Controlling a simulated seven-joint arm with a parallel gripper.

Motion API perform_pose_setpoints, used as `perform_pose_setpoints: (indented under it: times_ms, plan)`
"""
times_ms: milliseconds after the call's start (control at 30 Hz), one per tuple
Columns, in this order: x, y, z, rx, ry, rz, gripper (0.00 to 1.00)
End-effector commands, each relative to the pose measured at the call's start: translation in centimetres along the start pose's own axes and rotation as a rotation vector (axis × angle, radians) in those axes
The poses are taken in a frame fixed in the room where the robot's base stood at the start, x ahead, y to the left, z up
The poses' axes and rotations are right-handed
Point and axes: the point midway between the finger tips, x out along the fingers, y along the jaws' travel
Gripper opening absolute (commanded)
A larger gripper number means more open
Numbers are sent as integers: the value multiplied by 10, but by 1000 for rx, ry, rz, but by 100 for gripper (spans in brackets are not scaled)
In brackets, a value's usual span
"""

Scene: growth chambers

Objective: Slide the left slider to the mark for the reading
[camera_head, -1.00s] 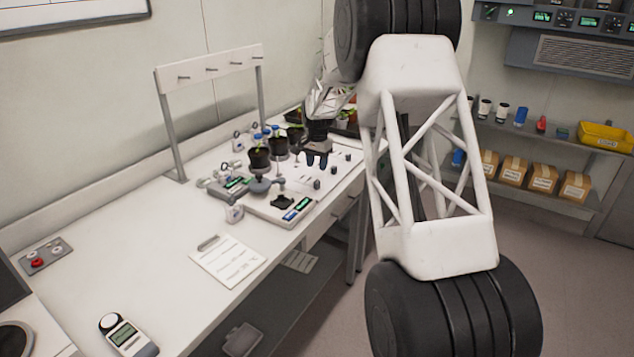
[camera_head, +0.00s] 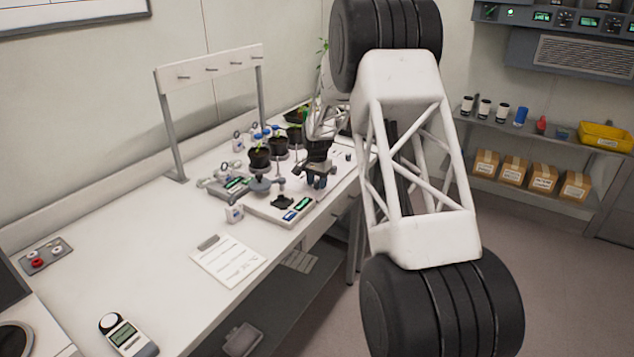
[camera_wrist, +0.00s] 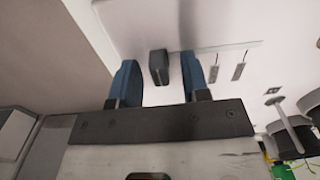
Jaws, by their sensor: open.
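My gripper (camera_head: 318,182) is low over the right part of a white panel (camera_head: 257,208) on the bench. In the wrist view, its two blue fingers (camera_wrist: 158,62) are open. A dark slider knob (camera_wrist: 158,68) stands between them, with a gap on both sides. Two short slots (camera_wrist: 215,68) show in the panel right of the fingers. In the head view, the gripper hides part of the panel, and another small dark knob (camera_head: 348,156) shows right of it. The marks and reading are too small to read.
Potted seedlings (camera_head: 259,158) stand behind the panel, close to my gripper; pots also show at the wrist view's right edge (camera_wrist: 292,135). A grey device (camera_head: 233,187) is left of the panel. A clipboard sheet (camera_head: 228,260) lies in front.

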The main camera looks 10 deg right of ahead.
Motion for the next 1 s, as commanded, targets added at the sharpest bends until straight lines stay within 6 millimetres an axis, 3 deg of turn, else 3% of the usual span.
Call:
perform_pose_setpoints:
  times_ms: [167, 433, 767, 1000]
  plan:
    - [0, 0, 0, 0, 0, 0, 43]
    - [0, 0, 0, 0, 0, 0, 1]
    - [0, -5, 0, -1, -1, 1, 0]
    - [1, -42, 0, -1, 0, 0, 0]
